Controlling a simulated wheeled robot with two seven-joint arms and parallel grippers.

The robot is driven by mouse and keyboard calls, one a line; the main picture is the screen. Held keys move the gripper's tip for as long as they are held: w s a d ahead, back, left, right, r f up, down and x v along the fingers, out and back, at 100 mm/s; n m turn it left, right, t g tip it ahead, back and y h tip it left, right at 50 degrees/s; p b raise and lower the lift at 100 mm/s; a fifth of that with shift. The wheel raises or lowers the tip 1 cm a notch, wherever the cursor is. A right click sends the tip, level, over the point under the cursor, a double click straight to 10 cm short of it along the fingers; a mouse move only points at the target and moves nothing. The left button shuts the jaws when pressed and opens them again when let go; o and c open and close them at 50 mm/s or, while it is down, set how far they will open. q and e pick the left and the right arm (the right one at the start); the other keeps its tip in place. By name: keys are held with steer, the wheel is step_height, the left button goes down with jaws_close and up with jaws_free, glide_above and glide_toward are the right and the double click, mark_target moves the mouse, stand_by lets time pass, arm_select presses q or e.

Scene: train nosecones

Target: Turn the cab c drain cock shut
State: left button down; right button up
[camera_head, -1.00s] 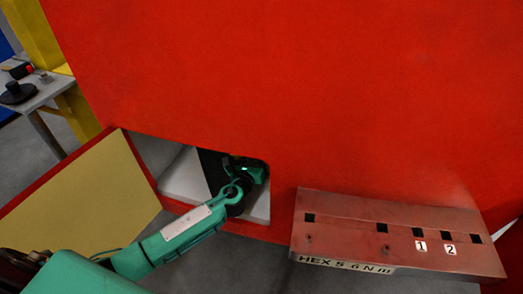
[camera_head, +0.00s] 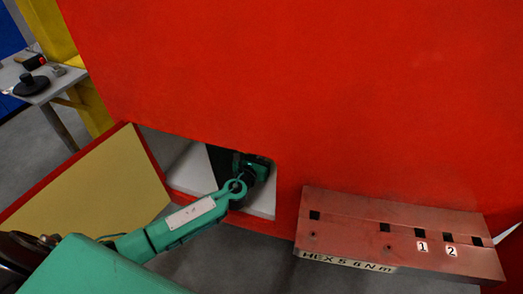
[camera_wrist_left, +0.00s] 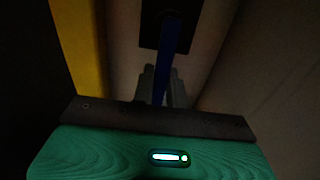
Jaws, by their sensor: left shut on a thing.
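A blue lever handle (camera_wrist_left: 168,55), which looks like the drain cock's, hangs down from a black mount (camera_wrist_left: 150,28) in the left wrist view. My left gripper (camera_wrist_left: 163,84) is shut on the lower part of the lever, with grey fingers at either side of it. In the head view my left arm reaches into the square opening low in the red panel (camera_head: 370,95). The left gripper's body shows there in the dark, but its fingertips and the lever are hidden. No label reading cab c can be made out. My right gripper is not in view.
An open hatch door (camera_head: 95,185) with a tan inner face stands left of the opening. A reddish tool rack (camera_head: 350,225) with square holes and number labels juts out at the right. A grey table (camera_head: 45,85) with dark items stands at far left.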

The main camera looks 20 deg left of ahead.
arm_select(q)
steer(key=c, duration=1.4)
jaws_free()
